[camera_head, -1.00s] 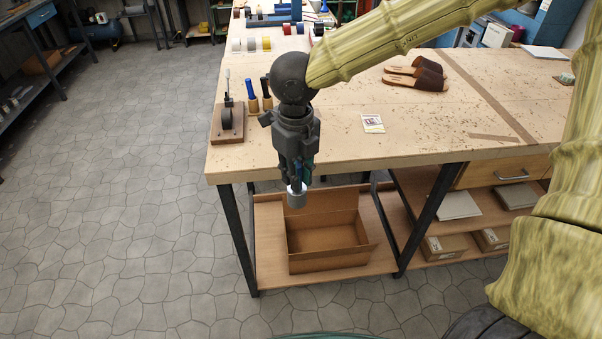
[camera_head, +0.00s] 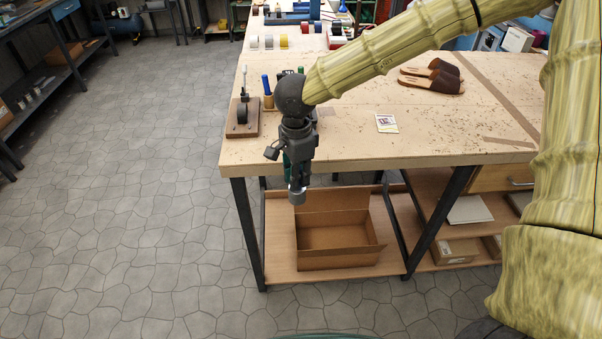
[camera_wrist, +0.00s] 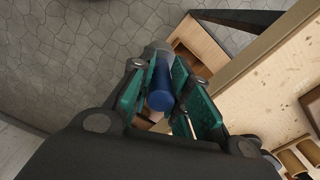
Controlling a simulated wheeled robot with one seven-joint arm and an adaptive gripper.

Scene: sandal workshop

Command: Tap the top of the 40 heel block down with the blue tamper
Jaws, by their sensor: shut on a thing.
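My gripper (camera_head: 298,182) hangs in front of the near edge of the bench, above the lower shelf and open box. It is shut on the blue tamper, whose blue handle (camera_wrist: 160,97) shows between the green finger pads in the wrist view. The tamper's grey head (camera_head: 297,198) points down and away from my gripper, touching nothing that I can see. I cannot make out the 40 heel block in either view; my arm and gripper hide part of the bench.
The wooden bench (camera_head: 345,150) carries a dark tool on a wooden base (camera_head: 242,120), a blue-handled tool (camera_head: 266,84), a small card (camera_head: 386,123) and brown sandals (camera_head: 433,78). An open cardboard box (camera_head: 338,262) stands on the lower shelf. The floor (camera_head: 150,210) at left is clear.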

